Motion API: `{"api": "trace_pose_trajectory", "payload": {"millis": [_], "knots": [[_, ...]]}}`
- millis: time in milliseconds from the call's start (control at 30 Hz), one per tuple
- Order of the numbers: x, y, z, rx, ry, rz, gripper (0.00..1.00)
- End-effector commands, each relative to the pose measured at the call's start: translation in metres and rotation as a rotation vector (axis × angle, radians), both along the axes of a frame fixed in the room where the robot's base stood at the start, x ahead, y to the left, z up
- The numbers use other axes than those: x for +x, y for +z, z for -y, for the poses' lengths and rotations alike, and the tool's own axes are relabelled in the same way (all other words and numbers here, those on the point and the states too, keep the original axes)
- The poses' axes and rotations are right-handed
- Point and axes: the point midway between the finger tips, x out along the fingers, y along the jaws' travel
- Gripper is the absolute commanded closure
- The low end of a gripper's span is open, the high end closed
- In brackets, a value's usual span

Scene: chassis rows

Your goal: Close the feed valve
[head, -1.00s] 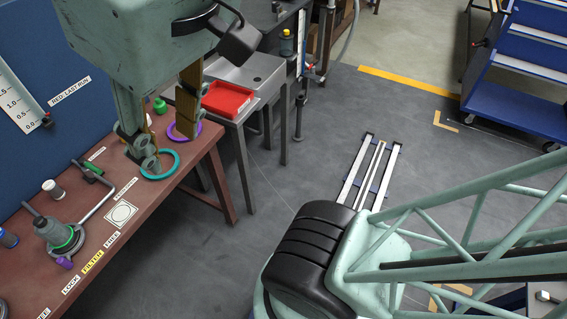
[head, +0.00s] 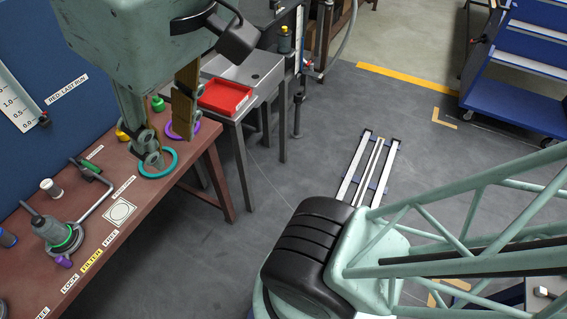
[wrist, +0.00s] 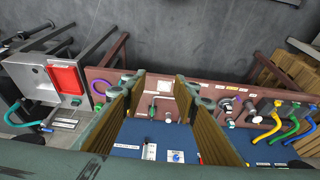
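On the brown bench (head: 130,200) in the head view, a small valve with a green handle (head: 90,167) sits on a grey pipe running toward a grey filter housing (head: 56,232). I take it for the feed valve, but the label beside it is too small to read. My gripper (head: 170,130) is open and empty, with its two fingers apart above the right part of the bench, to the right of the valve. In the wrist view my gripper (wrist: 160,85) also shows open.
A turquoise ring (head: 158,174) and a purple ring (head: 183,138) lie near the fingers. A white square plate (head: 120,212) is on the bench front. A blue panel (head: 50,60) stands behind. A sink table with a red tray (head: 225,97) stands right.

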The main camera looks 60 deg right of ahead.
Motion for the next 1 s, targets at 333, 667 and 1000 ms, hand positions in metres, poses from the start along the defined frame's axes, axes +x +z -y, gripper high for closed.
{"api": "trace_pose_trajectory", "payload": {"millis": [333,667,1000], "knots": [[0.015,0.002,0.001,-0.004,-0.005,-0.021,0.76],[0.063,0.014,0.004,-0.019,-0.008,-0.051,0.76],[0.119,0.019,0.006,-0.037,-0.013,-0.084,0.76]]}}
